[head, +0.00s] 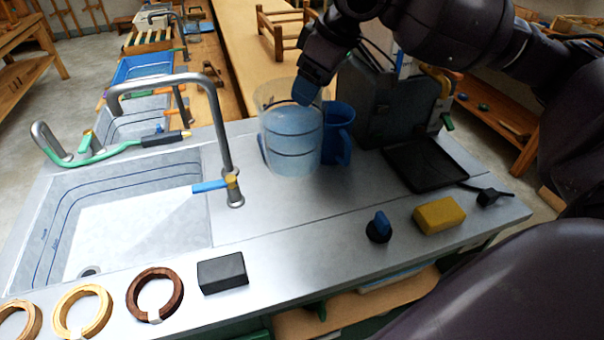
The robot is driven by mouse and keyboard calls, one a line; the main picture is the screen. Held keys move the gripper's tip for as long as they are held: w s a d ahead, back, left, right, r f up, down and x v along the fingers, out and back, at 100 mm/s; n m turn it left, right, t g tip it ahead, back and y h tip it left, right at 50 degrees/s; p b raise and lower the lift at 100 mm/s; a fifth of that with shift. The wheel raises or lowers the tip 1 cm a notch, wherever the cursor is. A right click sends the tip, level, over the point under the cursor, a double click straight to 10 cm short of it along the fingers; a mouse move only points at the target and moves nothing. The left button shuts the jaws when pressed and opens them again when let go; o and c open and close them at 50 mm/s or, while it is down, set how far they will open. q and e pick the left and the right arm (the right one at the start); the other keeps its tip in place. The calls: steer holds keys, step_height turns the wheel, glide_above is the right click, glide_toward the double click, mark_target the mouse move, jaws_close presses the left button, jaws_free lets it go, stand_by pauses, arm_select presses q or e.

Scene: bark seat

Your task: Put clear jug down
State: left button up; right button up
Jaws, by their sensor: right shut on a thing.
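The clear jug (290,142) is see-through with dark bands around it. It is upright at the metal counter (285,225), right of the tap. My right gripper (305,92) reaches down from the upper right and is shut on the clear jug at its rim. I cannot tell whether the jug's base touches the counter. A blue jug (338,135) stands just behind and to the right of it. My left gripper is not in view.
A sink (125,215) with a tall tap (222,130) is on the left. A dark machine with a black tray (425,165) stands at right. The counter's middle is clear.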

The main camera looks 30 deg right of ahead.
arm_select(q)
steer(key=b, duration=0.1)
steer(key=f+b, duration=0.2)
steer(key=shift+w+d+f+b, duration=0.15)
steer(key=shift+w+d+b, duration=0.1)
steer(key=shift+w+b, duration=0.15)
arm_select(e)
step_height(320, 180, down, 17)
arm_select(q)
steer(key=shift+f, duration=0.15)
arm_select(e)
steer(key=o, duration=1.1)
